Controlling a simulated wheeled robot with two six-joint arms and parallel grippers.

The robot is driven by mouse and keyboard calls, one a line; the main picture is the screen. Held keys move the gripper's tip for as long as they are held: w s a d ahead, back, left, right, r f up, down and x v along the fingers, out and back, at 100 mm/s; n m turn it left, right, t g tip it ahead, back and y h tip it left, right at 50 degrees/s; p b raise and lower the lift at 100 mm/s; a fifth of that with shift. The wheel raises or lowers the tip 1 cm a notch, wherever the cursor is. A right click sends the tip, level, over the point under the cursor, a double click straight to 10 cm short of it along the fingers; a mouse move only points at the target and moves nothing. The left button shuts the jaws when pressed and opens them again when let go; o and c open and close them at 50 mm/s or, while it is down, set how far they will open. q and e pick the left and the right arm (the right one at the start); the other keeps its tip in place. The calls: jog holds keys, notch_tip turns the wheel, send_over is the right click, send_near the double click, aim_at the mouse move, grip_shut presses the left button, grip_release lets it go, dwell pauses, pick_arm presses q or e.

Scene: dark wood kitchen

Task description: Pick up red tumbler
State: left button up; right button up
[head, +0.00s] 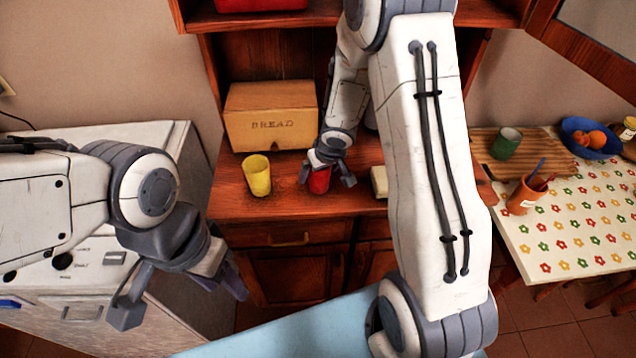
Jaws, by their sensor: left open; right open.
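The red tumbler (319,181) stands on the dark wood counter, in front of the bread box. My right gripper (328,183) reaches down over it from above. Its fingers are open around or just beside the tumbler; I cannot tell whether they touch it. The gripper hides the tumbler's upper part. My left gripper (182,304) is open and empty at the lower left, in front of the white appliance and well away from the tumbler.
A yellow tumbler (257,176) stands just left of the red one. The bread box (271,116) is behind. A pale block (380,182) lies to the right, partly behind my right arm. A flowered table (572,231) at right holds a green cup (506,143), orange cup (525,195) and blue bowl (590,138).

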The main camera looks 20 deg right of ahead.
jog(key=shift+w+f, duration=0.1)
jog(key=shift+f, duration=0.05)
jog(key=shift+c, duration=0.3)
jog(key=c, duration=1.1)
